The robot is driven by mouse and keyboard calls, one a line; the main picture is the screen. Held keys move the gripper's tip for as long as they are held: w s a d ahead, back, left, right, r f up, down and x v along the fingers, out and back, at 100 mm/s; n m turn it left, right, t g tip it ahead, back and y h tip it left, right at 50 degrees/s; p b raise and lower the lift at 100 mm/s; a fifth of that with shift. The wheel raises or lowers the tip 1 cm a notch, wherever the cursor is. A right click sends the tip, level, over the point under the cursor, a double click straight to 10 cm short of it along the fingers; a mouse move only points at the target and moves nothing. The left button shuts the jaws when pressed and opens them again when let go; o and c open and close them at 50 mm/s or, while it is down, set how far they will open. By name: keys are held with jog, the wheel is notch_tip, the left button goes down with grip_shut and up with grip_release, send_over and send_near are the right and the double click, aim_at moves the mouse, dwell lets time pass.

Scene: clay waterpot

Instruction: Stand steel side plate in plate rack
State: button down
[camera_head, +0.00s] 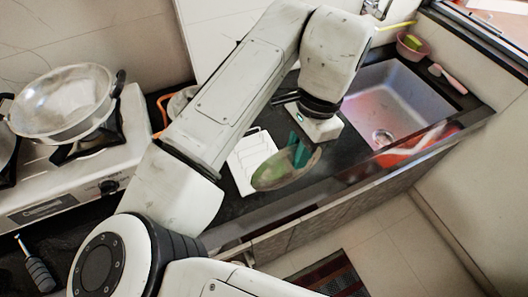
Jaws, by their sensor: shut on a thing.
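The steel side plate (272,177) is a shiny, see-through-looking oval disc in the middle of the head view, with greenish reflections. My gripper (300,154) has green fingers and is shut on the plate's upper right part. The plate looks tilted. The white plate rack (243,154) stands on the dark counter, left of and behind the plate. The plate covers the rack's lower right part in the picture. I cannot tell whether the plate touches the rack or is held above it.
A steel sink (405,100) is set in the dark counter on the right. A pink bowl (412,45) and a pink-handled brush (447,78) are behind it. On the left, a pan (62,100) sits on a gas stove (75,165). The counter's front edge runs close below the plate.

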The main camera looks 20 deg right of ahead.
jog(key=w+f, duration=1.2)
jog(key=shift+w+d+f, duration=0.15)
jog(key=shift+w+d, duration=0.05)
jog(key=shift+d, duration=0.1)
jog(key=shift+f+b, duration=0.35)
jog(key=shift+f, duration=0.05)
jog(key=c, duration=1.1)
grip_release()
jog(key=v, duration=1.3)
jog(key=shift+p, duration=0.4)
